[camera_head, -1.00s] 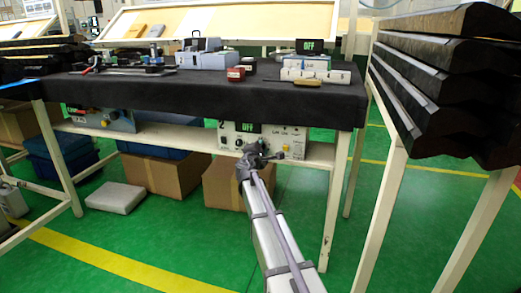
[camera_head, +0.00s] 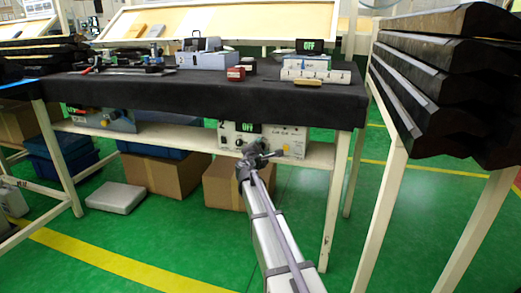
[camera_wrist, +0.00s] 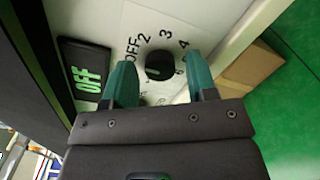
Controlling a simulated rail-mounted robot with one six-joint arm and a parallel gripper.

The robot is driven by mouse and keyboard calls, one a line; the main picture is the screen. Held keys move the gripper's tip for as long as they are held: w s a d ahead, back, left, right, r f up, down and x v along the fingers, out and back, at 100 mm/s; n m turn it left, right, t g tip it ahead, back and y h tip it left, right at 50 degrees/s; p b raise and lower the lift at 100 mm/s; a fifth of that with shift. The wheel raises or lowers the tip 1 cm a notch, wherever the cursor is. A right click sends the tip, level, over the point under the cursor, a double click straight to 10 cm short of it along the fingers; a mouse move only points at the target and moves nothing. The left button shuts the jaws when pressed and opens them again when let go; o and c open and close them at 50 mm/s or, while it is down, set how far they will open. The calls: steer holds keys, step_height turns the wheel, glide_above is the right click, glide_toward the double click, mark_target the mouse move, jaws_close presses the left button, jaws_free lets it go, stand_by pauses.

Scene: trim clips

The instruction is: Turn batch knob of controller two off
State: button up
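Controller two (camera_head: 229,136), a white box marked 2, stands on the lower shelf. Its small black display shows green OFF. In the wrist view its panel (camera_wrist: 213,20) carries a round black knob (camera_wrist: 159,66) ringed by OFF, 2, 3, 4 and 6. I cannot tell where the knob's pointer stands. My gripper (camera_wrist: 159,62) has its two teal fingers apart, one on each side of the knob, with visible gaps between. How near the tips are to the panel is unclear. In the head view my gripper (camera_head: 256,154) is in front of the box and hides part of it.
The OFF display (camera_wrist: 84,74) is just left of the left finger. The black-covered table top (camera_head: 200,105) overhangs the shelf. A blue-grey controller (camera_head: 105,119) is further left. Cardboard boxes (camera_head: 165,172) stand below. A table leg (camera_head: 335,200) is to the right.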

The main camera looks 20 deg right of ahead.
steer(key=shift+o, duration=0.3)
steer(key=v, duration=1)
steer(key=shift+s+a, duration=0.2)
steer(key=shift+s, duration=0.15)
